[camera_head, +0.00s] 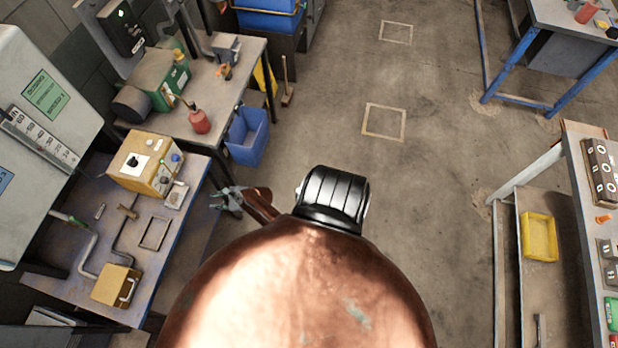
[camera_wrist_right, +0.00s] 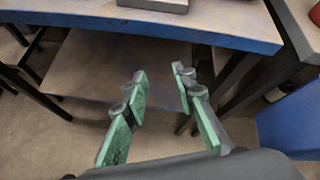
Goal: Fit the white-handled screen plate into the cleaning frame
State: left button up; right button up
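A yellow block-like plate with a pale handle (camera_head: 117,286), which looks like the screen plate, lies near the front edge of the left workbench. A thin dark rectangular frame (camera_head: 144,237), possibly the cleaning frame, lies flat on the same bench behind it. My right gripper (camera_head: 218,198) is off the right edge of this bench, apart from both things. In the right wrist view its green-padded fingers (camera_wrist_right: 159,80) are spread with nothing between them. They point toward the bench's blue edge and lower shelf. My left gripper is not in view.
A yellow control box (camera_head: 146,163) and bent grey rods are on the left workbench (camera_head: 160,285). A blue bin (camera_head: 247,136) stands beyond my right gripper. A shelf unit with a yellow tray (camera_head: 539,237) is at right. The middle floor is clear.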

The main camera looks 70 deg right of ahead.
jog(key=s+a+f+n+g, duration=0.35)
jog(key=s+f+n, duration=0.55)
jog(key=s+f, duration=0.35)
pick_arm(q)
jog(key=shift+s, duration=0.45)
pick_arm(e)
jog(key=s+f+n+g, duration=0.2)
jog(key=s+f+n, duration=0.3)
jog(key=s, duration=0.6)
jog(key=s+f+n+g+h, duration=0.1)
jog(key=s+f+n, duration=0.4)
jog(key=s+n, duration=0.5)
jog(key=s+f+n+g, duration=0.3)
jog(key=s+f+n, duration=0.2)
jog(key=s, duration=0.8)
jog(key=n, duration=0.3)
jog(key=shift+s+h, duration=0.15)
jog(key=shift+h, duration=0.15)
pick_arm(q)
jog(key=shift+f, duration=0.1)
pick_arm(e)
jog(key=shift+f+g, duration=0.15)
jog(key=shift+g, duration=0.1)
pick_arm(q)
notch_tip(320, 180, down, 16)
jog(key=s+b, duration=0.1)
jog(key=b, duration=1.5)
pick_arm(e)
notch_tip(320, 180, down, 16)
jog(key=s, duration=0.1)
